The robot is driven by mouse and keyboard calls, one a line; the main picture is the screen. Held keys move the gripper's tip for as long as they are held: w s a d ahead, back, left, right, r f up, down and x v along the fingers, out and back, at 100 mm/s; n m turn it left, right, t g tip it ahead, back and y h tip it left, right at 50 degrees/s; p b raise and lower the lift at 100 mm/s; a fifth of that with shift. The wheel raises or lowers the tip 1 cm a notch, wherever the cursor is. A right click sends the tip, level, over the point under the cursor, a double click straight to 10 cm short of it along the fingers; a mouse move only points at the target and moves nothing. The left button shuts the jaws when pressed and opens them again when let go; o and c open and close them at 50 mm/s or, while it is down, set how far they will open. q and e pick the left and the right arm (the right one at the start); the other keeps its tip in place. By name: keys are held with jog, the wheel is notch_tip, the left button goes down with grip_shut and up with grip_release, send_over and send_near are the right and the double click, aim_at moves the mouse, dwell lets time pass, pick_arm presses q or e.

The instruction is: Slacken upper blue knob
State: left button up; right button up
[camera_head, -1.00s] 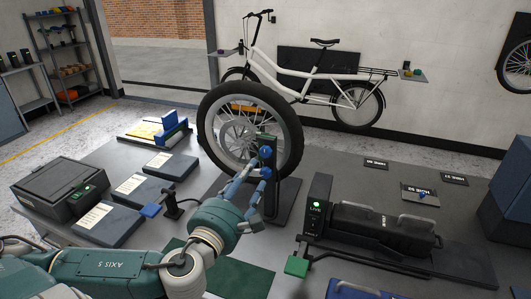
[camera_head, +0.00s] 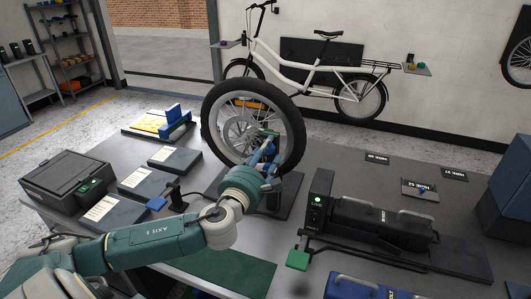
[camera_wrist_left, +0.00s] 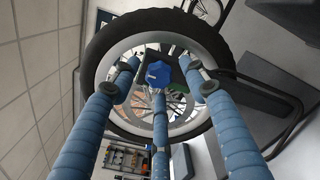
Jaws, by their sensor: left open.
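A bicycle wheel (camera_head: 291,105) with a black tire stands upright in a stand at the middle of the bench. My left gripper (camera_head: 263,152) has blue fingers and reaches up to the stand's green post (camera_head: 269,132), in front of the wheel hub. In the left wrist view, a blue knob (camera_wrist_left: 158,73) lies between and beyond the spread fingers, with visible gaps at both sides. The gripper is open and holds nothing. In the head view the fingers cover the knobs on the post, so I cannot tell surely which knob is framed. My right gripper is not in view.
Right of the stand lie a black device with a green light (camera_head: 316,205) and a green pad on a bar (camera_head: 298,260). A white cargo bike (camera_head: 310,75) stands behind.

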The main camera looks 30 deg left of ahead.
pick_arm(q)
grip_shut()
jog(key=shift+n, duration=0.4)
jog(key=n+p, duration=0.1)
jog(key=n, duration=0.3)
jog(key=shift+n, duration=0.4)
jog(key=n, duration=0.5)
jog(key=shift+f, duration=0.1)
jog(key=n, duration=0.7)
jog(key=shift+n, duration=0.4)
jog(key=n+p, duration=0.1)
jog(key=n, duration=0.5)
jog(key=shift+n, duration=0.3)
